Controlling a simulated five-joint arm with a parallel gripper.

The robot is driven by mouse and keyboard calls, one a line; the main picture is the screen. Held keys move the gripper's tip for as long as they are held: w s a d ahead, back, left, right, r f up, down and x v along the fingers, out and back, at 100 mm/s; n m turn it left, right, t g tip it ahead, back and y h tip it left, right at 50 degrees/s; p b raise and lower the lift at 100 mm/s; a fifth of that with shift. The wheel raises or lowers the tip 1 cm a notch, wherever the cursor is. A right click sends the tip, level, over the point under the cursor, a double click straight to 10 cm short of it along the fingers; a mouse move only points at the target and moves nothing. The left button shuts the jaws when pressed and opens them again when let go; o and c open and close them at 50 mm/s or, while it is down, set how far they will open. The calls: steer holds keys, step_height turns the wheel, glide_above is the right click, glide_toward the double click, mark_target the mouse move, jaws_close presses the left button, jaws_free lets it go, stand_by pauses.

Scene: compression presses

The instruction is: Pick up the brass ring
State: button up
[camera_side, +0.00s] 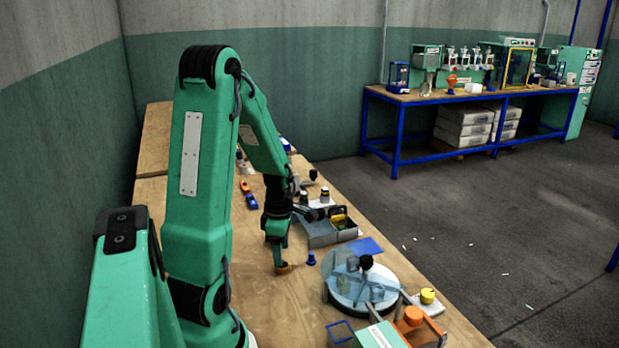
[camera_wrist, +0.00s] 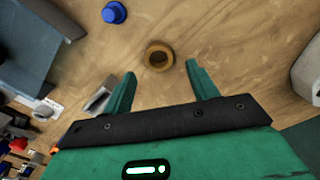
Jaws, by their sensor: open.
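The brass ring (camera_wrist: 158,56) lies flat on the wooden table in the wrist view, its hole facing up. My gripper (camera_wrist: 158,72) is open, its two green fingers spread, with the ring just beyond and between the fingertips. In the side view my gripper (camera_side: 280,268) points down at the table, and the ring (camera_side: 284,268) shows as a small brown shape at the fingertips. I cannot tell from these views how high the fingertips are above the table. Nothing is held.
A blue peg-like piece (camera_side: 311,259) stands close to the ring; it also shows in the wrist view (camera_wrist: 114,13). A grey tray (camera_side: 320,238) lies behind it. A round glass-topped device (camera_side: 350,290) stands to the right. The table left of the gripper is bare.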

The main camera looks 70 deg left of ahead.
steer(key=shift+f, duration=2.1)
steer(key=c, duration=1.1)
steer(key=shift+a+r, duration=0.1)
steer(key=shift+r, duration=0.1)
steer(key=shift+r, duration=0.85)
steer(key=r, duration=0.2)
steer(key=shift+w+d+r, duration=0.2)
steer(key=shift+d+r, duration=0.1)
steer(key=shift+d, duration=0.1)
steer(key=w+d+r, duration=0.1)
steer(key=d+r, duration=0.1)
steer(key=d, duration=0.1)
steer(key=w+d+r, duration=0.1)
steer(key=d+r, duration=0.1)
steer(key=d, duration=0.2)
steer(key=w+d+r, duration=0.1)
steer(key=d+r, duration=0.1)
steer(key=d, duration=0.1)
steer(key=shift+w+d+r, duration=0.1)
steer(key=shift+d+r, duration=0.1)
